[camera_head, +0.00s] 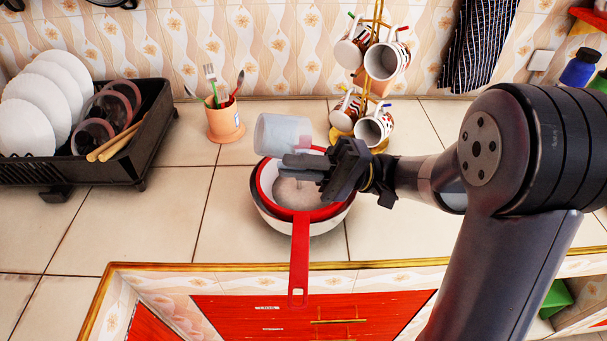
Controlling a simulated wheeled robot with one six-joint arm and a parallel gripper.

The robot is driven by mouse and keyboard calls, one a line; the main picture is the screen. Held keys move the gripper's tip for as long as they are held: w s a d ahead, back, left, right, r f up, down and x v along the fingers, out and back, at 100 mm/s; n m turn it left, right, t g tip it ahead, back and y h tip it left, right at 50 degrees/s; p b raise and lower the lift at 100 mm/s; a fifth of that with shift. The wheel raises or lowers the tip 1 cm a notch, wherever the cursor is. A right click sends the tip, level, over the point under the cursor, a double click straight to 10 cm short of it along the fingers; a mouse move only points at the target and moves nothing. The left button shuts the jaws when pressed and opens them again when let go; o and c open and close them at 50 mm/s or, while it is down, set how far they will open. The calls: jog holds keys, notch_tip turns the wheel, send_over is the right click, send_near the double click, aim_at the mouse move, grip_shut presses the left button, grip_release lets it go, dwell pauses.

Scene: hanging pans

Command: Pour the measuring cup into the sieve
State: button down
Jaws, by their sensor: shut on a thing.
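The measuring cup (284,132) is a pale translucent cup, tipped onto its side with one end toward the left, above the back part of the sieve. My gripper (298,168) reaches in from the right and is shut on the cup's near side. The red sieve (331,210) rests on a white bowl (322,230), with its long red handle pointing toward the counter's front edge. Pale material shows inside the sieve, partly hidden by my gripper; I cannot tell whether it is mesh or contents. The cup's inside is not clearly seen.
A black dish rack (150,135) with plates stands at the left. A gold mug stand (376,25) with several mugs is close behind my gripper. The tiled counter left of the bowl is clear.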

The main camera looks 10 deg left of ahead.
jog(key=shift+f+b, duration=0.35)
jog(key=shift+b, duration=0.55)
jog(key=shift+w+b, duration=0.1)
jog(key=shift+b, duration=0.75)
jog(key=shift+r+b, duration=0.1)
jog(key=shift+b, duration=0.4)
jog(key=b, duration=0.4)
jog(key=shift+d+r+y, duration=0.15)
jog(key=shift+r+y, duration=0.15)
jog(key=shift+r, duration=0.05)
jog(key=shift+r+g+b, duration=0.2)
jog(key=shift+g+b, duration=0.1)
jog(key=shift+b, duration=0.1)
jog(key=shift+r+p, duration=0.3)
jog(key=shift+d+y, duration=0.1)
jog(key=shift+y, duration=0.2)
jog(key=shift+r, duration=0.25)
